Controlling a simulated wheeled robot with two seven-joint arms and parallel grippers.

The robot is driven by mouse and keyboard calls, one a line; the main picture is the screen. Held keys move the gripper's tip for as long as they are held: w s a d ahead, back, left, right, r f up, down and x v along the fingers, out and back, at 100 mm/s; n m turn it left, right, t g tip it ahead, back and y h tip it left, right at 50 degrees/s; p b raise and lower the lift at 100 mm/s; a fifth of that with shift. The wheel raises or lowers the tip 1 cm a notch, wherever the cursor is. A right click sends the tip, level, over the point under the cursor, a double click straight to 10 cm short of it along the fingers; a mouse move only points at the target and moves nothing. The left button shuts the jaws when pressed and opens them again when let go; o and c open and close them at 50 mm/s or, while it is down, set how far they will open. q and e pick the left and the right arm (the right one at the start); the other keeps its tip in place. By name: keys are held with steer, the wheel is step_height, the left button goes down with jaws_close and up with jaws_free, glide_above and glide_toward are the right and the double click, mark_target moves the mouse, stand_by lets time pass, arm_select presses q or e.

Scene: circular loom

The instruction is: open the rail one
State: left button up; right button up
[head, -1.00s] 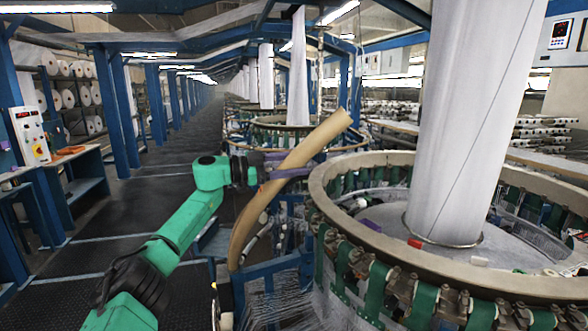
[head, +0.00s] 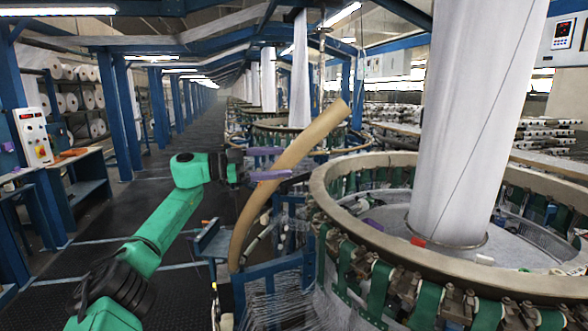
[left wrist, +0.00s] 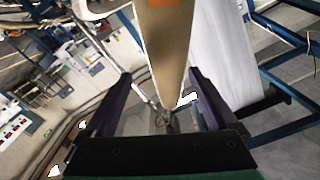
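The rail (head: 291,152) is a tan curved strip. It stands swung out from the tan ring of the near loom (head: 350,232), with its upper end raised toward the back and its lower end by the blue frame. My left gripper (head: 283,163) is at the rail's middle, with purple fingers apart. The lower finger crosses in front of the rail. In the left wrist view the rail (left wrist: 161,45) lies between the spread fingers, with gaps on both sides. Whether either finger touches it cannot be told. My right gripper is out of view.
A white fabric column (head: 470,120) rises from the near loom. A blue frame (head: 268,285) with pale threads stands below the rail. A control box (head: 33,137) and bench (head: 75,155) are at the left. The dark aisle floor (head: 150,195) is clear.

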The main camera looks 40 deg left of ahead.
arm_select(q)
steer(key=b+v, duration=0.1)
steer(key=v, duration=0.8)
steer(key=shift+s+a, duration=0.25)
steer(key=shift+a, duration=0.1)
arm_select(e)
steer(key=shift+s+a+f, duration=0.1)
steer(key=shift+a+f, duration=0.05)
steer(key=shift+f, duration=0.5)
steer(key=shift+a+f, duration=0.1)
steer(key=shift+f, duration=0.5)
